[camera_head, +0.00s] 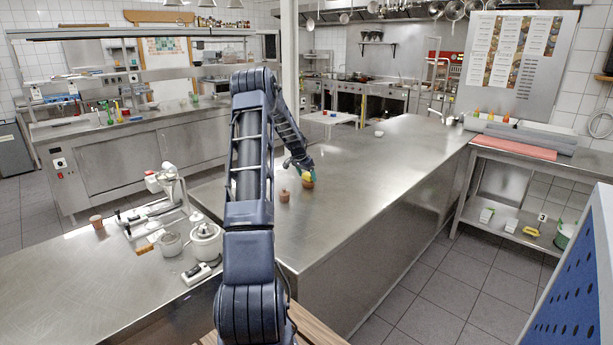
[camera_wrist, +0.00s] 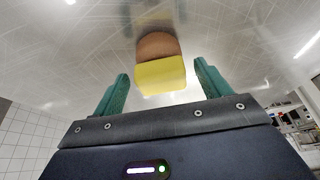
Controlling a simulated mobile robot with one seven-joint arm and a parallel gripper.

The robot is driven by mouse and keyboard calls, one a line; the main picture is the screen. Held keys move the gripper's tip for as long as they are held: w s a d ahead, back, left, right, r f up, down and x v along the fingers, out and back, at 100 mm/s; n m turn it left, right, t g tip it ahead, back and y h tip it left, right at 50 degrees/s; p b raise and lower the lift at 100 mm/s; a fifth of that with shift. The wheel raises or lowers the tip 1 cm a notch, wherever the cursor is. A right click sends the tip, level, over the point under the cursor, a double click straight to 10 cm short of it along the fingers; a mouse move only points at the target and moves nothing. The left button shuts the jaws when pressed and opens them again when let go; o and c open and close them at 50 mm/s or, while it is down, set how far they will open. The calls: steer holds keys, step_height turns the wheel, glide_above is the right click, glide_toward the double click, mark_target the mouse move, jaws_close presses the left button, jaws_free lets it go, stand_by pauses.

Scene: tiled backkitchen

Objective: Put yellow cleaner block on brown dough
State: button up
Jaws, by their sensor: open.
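The yellow cleaner block (camera_head: 307,176) sits against the brown dough (camera_head: 308,185) on the steel counter, and in the head view it appears on top of the dough. In the wrist view the yellow block (camera_wrist: 160,76) is in front of the rounded brown dough (camera_wrist: 157,45) and seems to touch it. My gripper (camera_head: 305,170) is at the block, with its green fingers apart. In the wrist view one finger of my gripper (camera_wrist: 161,70) stands on each side of the block, with a visible gap on both sides. The block partly hides the dough.
A small reddish-brown object (camera_head: 285,196) stands on the same counter (camera_head: 350,190), left of and nearer than the dough. A white pot (camera_head: 206,240) and a scale (camera_head: 196,272) stand on the left counter. The counter to the right of my gripper is clear.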

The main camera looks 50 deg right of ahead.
steer(key=shift+r, duration=0.1)
steer(key=v, duration=1.2)
steer(key=s+a+r+n+t+y, duration=0.1)
steer(key=a+r+n, duration=0.3)
steer(key=a, duration=0.8)
steer(key=a+r+n+t, duration=0.1)
steer(key=a+r, duration=0.6)
steer(key=a, duration=0.5)
steer(key=s+a+r+n+t+y, duration=0.1)
steer(key=a+r+n, duration=0.3)
steer(key=a, duration=0.9)
steer(key=s+a+n+t+y, duration=0.1)
steer(key=s+a+n, duration=0.8)
steer(key=s+a, duration=1.5)
steer(key=a+f+y, duration=0.1)
steer(key=a, duration=0.2)
steer(key=shift+a+t, duration=0.3)
steer(key=shift+a, duration=0.05)
